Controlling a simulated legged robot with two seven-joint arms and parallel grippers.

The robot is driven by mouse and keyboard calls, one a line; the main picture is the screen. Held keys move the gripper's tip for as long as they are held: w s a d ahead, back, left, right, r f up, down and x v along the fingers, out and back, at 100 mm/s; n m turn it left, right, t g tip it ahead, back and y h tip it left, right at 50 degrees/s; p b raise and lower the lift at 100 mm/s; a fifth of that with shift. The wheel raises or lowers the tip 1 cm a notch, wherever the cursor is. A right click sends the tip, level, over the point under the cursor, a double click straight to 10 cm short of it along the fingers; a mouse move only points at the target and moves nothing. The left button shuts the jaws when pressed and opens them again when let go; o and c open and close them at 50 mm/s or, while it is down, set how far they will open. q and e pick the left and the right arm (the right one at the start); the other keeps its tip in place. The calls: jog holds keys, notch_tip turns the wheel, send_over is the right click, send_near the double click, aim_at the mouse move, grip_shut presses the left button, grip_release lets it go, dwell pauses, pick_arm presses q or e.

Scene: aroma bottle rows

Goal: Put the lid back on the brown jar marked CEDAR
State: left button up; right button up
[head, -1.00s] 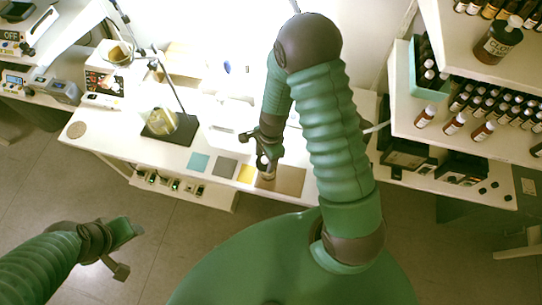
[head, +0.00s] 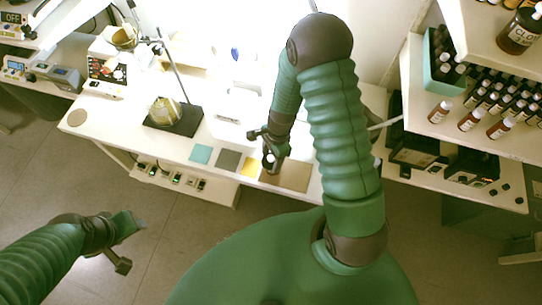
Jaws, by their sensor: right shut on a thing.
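My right gripper (head: 269,157) reaches down over the near edge of the white bench, at the brown mat. It is shut on a small pale thing that looks like the lid (head: 268,158), mostly hidden by the fingers. A small dark brown shape, probably the jar (head: 270,171), shows right under the fingers. Its marking cannot be read, and I cannot tell whether lid and jar touch. My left gripper (head: 130,243) hangs empty over the floor at the lower left; its jaw opening is unclear.
The brown mat (head: 293,177) lies beside yellow (head: 250,167), grey (head: 228,160) and teal (head: 201,154) squares. A stand with a dark base (head: 185,122) is to the left. A shelf at right holds many small bottles and a large brown jar (head: 521,33) labelled CLO-something.

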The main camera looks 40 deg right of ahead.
jog(key=shift+d+f, duration=0.15)
jog(key=shift+d, duration=0.55)
jog(key=shift+d+f, duration=0.15)
jog(key=shift+d, duration=0.5)
jog(key=shift+a+r, duration=0.15)
jog(key=shift+a, duration=0.4)
jog(key=shift+d, duration=0.3)
jog(key=shift+a+p, duration=0.25)
jog(key=shift+p, duration=0.05)
jog(key=shift+a, duration=0.25)
pick_arm(q)
jog(key=shift+d+r, duration=0.3)
jog(key=shift+d, duration=0.2)
jog(key=shift+d+r, duration=0.15)
jog(key=shift+d, duration=0.15)
pick_arm(e)
jog(key=shift+d, duration=0.15)
pick_arm(q)
jog(key=shift+a, duration=0.2)
